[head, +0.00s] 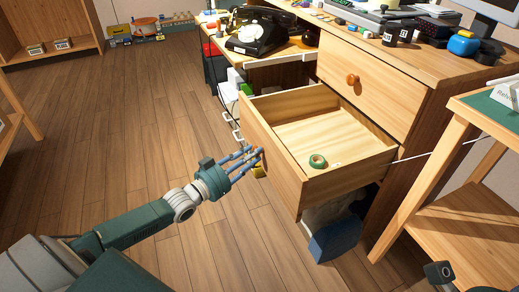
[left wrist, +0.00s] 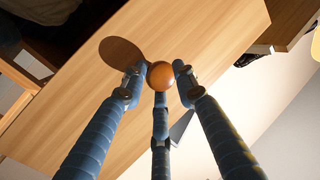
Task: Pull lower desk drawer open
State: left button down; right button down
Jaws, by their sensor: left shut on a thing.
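The lower desk drawer (head: 275,165) is pulled well out of the desk, and its inside shows in the head view. A green roll of tape (head: 318,161) lies in it near the front. My left gripper (head: 255,158) is at the drawer's front panel, and the knob is hidden behind its fingers there. In the left wrist view the round orange-brown knob (left wrist: 160,75) sits between the blue fingertips of my left gripper (left wrist: 158,78), against the wooden drawer front (left wrist: 205,45). The left gripper is shut on the knob.
The upper drawer (head: 368,88) is closed. Black phones (head: 258,36) stand on the side surface at the back. A blue box (head: 335,238) sits on the floor below the open drawer. A wooden side table (head: 455,165) stands at the right. The floor (head: 110,120) at the left is clear.

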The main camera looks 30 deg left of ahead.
pick_arm(q)
jog(key=shift+s+a+f, duration=0.15)
jog(key=shift+a+f, duration=0.05)
jog(key=shift+f, duration=0.05)
jog(key=c, duration=1.4)
grip_release()
jog(key=shift+o, duration=0.2)
jog(key=v, duration=1.2)
